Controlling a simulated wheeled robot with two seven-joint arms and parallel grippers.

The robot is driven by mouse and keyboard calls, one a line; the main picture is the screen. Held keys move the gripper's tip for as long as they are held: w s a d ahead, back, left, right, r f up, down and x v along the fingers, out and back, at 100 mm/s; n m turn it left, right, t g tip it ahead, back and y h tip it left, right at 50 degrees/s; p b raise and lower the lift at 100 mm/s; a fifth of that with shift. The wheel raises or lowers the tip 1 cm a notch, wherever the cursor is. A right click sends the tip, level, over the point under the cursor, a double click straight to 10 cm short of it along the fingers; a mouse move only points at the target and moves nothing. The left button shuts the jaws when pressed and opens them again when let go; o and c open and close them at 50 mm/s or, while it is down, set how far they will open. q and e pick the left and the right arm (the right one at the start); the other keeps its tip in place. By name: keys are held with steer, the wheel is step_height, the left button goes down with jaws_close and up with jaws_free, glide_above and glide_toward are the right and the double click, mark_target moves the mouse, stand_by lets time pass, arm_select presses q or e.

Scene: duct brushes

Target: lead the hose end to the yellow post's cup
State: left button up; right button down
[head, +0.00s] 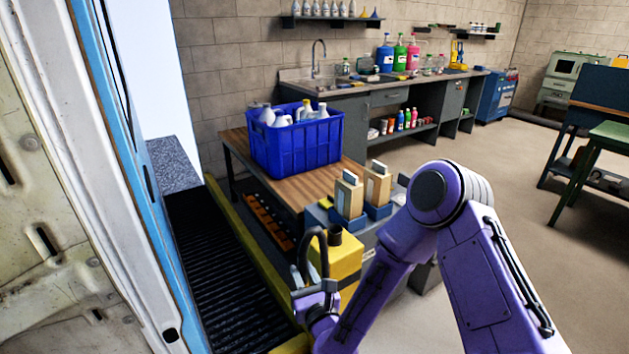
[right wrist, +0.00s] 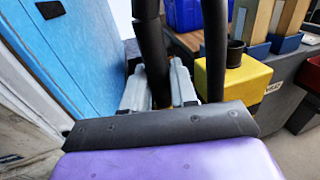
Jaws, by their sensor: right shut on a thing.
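The black hose (head: 304,252) rises in a narrow loop above my right gripper (head: 314,290) in the head view. In the right wrist view the gripper (right wrist: 158,88) is shut on the hose (right wrist: 152,50), which stands between its two grey fingers. Another length of hose runs up to the right of the fingers; its end is hard to make out. The yellow post (head: 346,262) has a dark, open-topped cup (head: 335,236) on it, just right of the hose. The post (right wrist: 238,88) and cup (right wrist: 236,53) also show right of the gripper in the wrist view. My left gripper is not in view.
A blue-edged panel (head: 140,190) stands close on the left. Behind the post are a wooden-topped bench (head: 235,145) with a blue crate (head: 297,145) of bottles, and upright wooden blocks (head: 348,197) in blue holders. Open floor (head: 520,220) lies to the right.

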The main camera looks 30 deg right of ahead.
steer(key=w+d+r+m+g+h+p, duration=0.4)
steer(key=w+d+r+h, duration=0.15)
steer(key=w+d, duration=0.3)
steer(key=w+d+r+m+g+h+p, duration=0.3)
steer(key=w+d+r+m+h+p, duration=0.25)
steer(key=d, duration=0.45)
step_height(320, 180, down, 6)
steer(key=w+b, duration=0.1)
steer(key=b, duration=0.4)
steer(key=shift+w+d+h, duration=0.15)
steer(key=shift+w+h, duration=0.15)
steer(key=shift+w, duration=0.05)
steer(key=shift+n, duration=0.25)
steer(key=shift+s, duration=0.1)
steer(key=shift+f+b, duration=0.15)
steer(key=shift+b, duration=0.15)
